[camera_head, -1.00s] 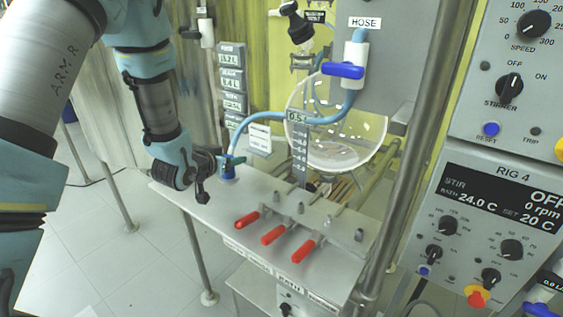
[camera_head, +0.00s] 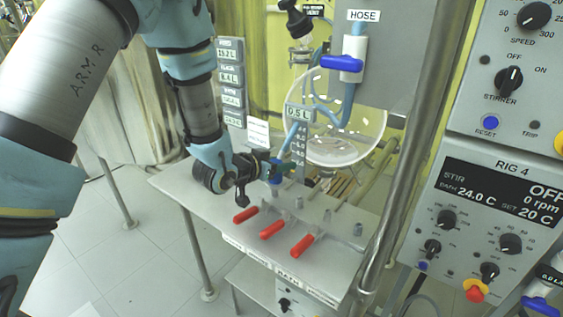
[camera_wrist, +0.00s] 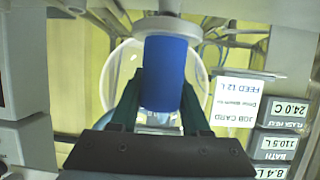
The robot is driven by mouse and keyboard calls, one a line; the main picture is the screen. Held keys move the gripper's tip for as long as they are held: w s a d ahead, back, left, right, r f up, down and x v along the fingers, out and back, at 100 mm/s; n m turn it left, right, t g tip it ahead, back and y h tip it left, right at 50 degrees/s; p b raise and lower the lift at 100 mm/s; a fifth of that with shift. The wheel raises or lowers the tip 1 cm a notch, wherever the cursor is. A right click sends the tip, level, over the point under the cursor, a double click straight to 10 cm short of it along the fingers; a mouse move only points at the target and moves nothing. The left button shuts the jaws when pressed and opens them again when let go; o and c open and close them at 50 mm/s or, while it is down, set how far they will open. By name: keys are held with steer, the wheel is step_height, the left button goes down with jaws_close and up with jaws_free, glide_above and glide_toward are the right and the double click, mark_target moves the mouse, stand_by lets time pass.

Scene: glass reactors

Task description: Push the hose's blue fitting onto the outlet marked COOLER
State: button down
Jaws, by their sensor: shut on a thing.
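My gripper (camera_head: 276,167) is shut on the hose's blue fitting (camera_head: 275,179), which it holds upright above the back left of the metal shelf. In the wrist view the fitting (camera_wrist: 165,72) stands between the two dark green fingers, with a pale round collar at its far end. The light blue hose (camera_head: 293,134) rises from the gripper to the valve under the HOSE sign. Metal outlet stubs (camera_head: 327,214) stand in a row on the shelf. The fitting is over or close to the leftmost stub; I cannot tell whether they touch. No COOLER label is legible.
Red valve handles (camera_head: 272,229) stick out in front of the stubs. A round glass vessel (camera_head: 345,150) stands behind the shelf (camera_head: 190,190). A steel post (camera_head: 408,150) and the RIG 4 panel (camera_head: 490,215) are at the right. The shelf's left end is clear.

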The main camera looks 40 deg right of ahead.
mark_target(281, 178)
steer(key=shift+f+b, duration=0.55)
steer(key=shift+f, duration=0.55)
steer(key=shift+s+a+f+b, duration=0.15)
steer(key=shift+a+f+b, duration=0.05)
steer(key=shift+f+b, duration=0.75)
steer(key=shift+c, duration=1.5)
jaws_free()
steer(key=shift+s+f, duration=0.1)
steer(key=shift+a, duration=0.15)
steer(key=shift+a+b, duration=0.45)
steer(key=v, duration=0.3)
steer(key=r+b+v, duration=0.1)
steer(key=v, duration=0.5)
steer(key=shift+w+d+r, duration=0.2)
steer(key=shift+d+r, duration=0.05)
steer(key=shift+r, duration=0.2)
steer(key=shift+s+a+r, duration=0.1)
steer(key=shift+a+r, duration=0.25)
